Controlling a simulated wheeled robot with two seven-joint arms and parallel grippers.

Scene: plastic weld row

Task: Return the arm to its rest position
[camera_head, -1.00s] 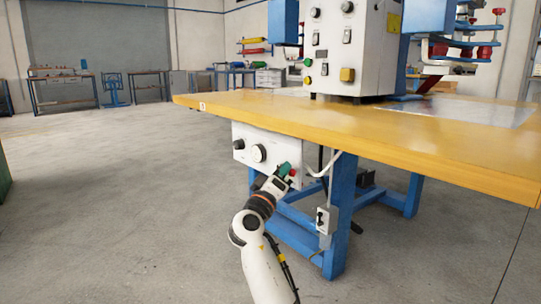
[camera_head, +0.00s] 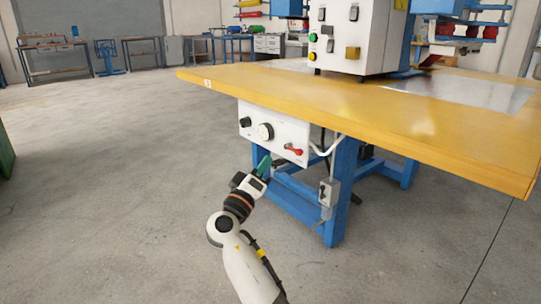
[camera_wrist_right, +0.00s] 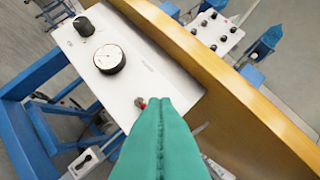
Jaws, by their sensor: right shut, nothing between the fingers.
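My right arm reaches up from the bottom of the head view. Its green-fingered right gripper (camera_head: 265,163) is shut and empty, a little below and left of the red switch (camera_head: 294,150) on the white control box (camera_head: 258,120) under the yellow table. A gap shows between the fingertips and the box. In the right wrist view the closed green fingers (camera_wrist_right: 160,105) fill the lower middle and partly cover the red switch (camera_wrist_right: 141,102). The box's black knob (camera_wrist_right: 84,27) and round dial (camera_wrist_right: 109,59) are in clear sight there. My left gripper is not in view.
The yellow tabletop (camera_head: 330,103) overhangs the box, and its edge is above my gripper. A blue table leg (camera_head: 342,195) with a grey switch box (camera_head: 329,192) stands to the right. The concrete floor (camera_head: 110,190) to the left is clear.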

